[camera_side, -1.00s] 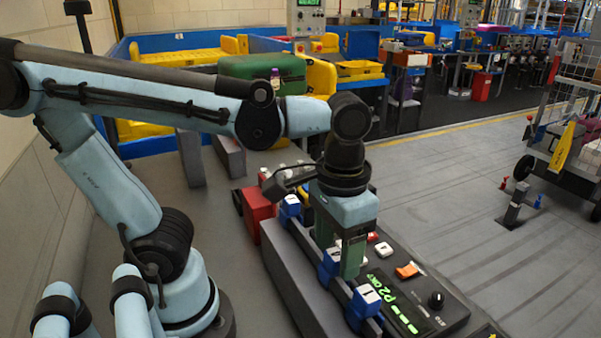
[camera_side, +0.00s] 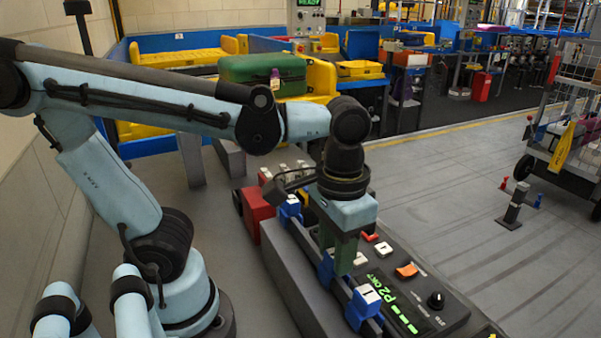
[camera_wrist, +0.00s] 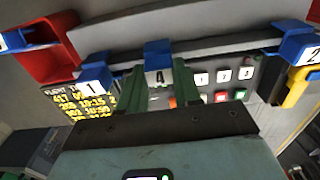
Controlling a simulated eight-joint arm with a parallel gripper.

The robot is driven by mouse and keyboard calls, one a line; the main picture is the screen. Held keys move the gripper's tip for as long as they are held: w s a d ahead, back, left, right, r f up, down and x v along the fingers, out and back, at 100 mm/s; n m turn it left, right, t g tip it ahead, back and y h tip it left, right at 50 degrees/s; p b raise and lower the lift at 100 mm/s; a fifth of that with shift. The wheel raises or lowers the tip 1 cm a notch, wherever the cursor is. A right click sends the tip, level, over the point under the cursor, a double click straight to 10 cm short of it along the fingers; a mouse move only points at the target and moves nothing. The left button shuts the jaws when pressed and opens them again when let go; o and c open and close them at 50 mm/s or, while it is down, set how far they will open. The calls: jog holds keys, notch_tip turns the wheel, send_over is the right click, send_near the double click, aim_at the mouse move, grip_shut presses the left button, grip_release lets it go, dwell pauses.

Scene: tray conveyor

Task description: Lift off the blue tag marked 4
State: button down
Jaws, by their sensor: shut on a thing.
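The blue tag marked 4 (camera_wrist: 158,50) is between the two green fingers of my gripper (camera_wrist: 159,74) in the wrist view, its white number face toward the camera. My gripper (camera_side: 342,262) is shut on it. In the side view the fingers reach down to the dark rail and hide most of the held tag, with blue showing beside them. I cannot tell whether the tag is clear of the rail. Blue tags marked 1 (camera_wrist: 95,80) and 2 (camera_wrist: 298,48) sit apart to the left and right.
A control panel (camera_side: 452,316) with a green display, buttons and a black knob lies right of the rail. Another blue tag (camera_side: 290,208) is at the rail's far end, near a red box (camera_side: 254,212). Open floor lies to the right.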

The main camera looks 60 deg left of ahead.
jog(key=shift+r, duration=0.1)
notch_tip(320, 180, up, 12)
jog(key=s, duration=1.3)
dwell(0.3)
jog(key=shift+s, duration=0.1)
notch_tip(320, 180, up, 6)
jog(key=shift+r, duration=0.15)
dwell(1.1)
